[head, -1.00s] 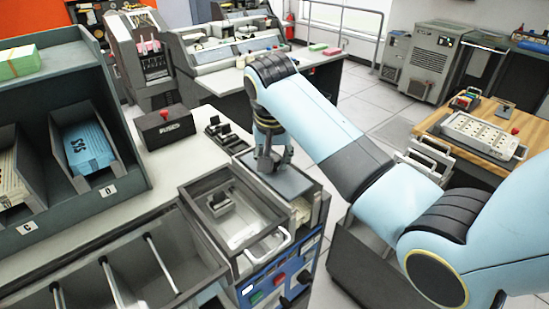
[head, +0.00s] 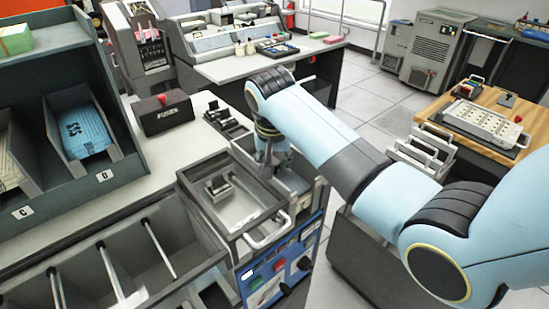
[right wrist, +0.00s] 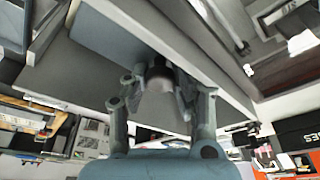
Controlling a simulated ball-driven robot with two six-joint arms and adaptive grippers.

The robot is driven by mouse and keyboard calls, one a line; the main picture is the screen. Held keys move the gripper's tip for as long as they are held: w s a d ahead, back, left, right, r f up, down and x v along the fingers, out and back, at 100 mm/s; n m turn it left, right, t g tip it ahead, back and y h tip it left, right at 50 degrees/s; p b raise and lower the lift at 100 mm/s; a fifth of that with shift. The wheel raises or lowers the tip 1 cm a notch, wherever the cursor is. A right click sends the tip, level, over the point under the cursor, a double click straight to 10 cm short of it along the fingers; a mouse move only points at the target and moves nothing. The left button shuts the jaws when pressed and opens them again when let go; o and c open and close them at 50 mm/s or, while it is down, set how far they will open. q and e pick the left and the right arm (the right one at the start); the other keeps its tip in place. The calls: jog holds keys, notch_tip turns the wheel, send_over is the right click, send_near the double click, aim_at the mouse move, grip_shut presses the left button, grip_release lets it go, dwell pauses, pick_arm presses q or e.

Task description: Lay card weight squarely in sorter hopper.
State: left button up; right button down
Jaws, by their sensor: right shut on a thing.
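The card weight (head: 284,181) is a flat blue-grey plate with an upright knob. My right gripper (head: 268,160) is shut on that knob, above the plate. The plate is down between the walls of the sorter hopper (head: 317,190), at the back of the blue-fronted sorter. In the right wrist view, the fingers (right wrist: 160,90) close around the dark knob (right wrist: 158,74), with the plate right beyond them. Whether the plate rests on the cards below is hidden. My left gripper is not in view.
A clear-bottomed tray with a handle (head: 270,232) stands just in front of the hopper. Sorter pockets with rods (head: 150,250) lie to the left. A black box with a red knob (head: 163,115) and a card rack (head: 95,185) stand further left.

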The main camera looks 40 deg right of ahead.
jog(key=shift+f, duration=0.25)
jog(key=c, duration=1)
grip_release()
jog(key=shift+r, duration=0.2)
jog(key=v, duration=1.1)
jog(key=shift+s+r, duration=0.1)
jog(key=shift+r, duration=0.1)
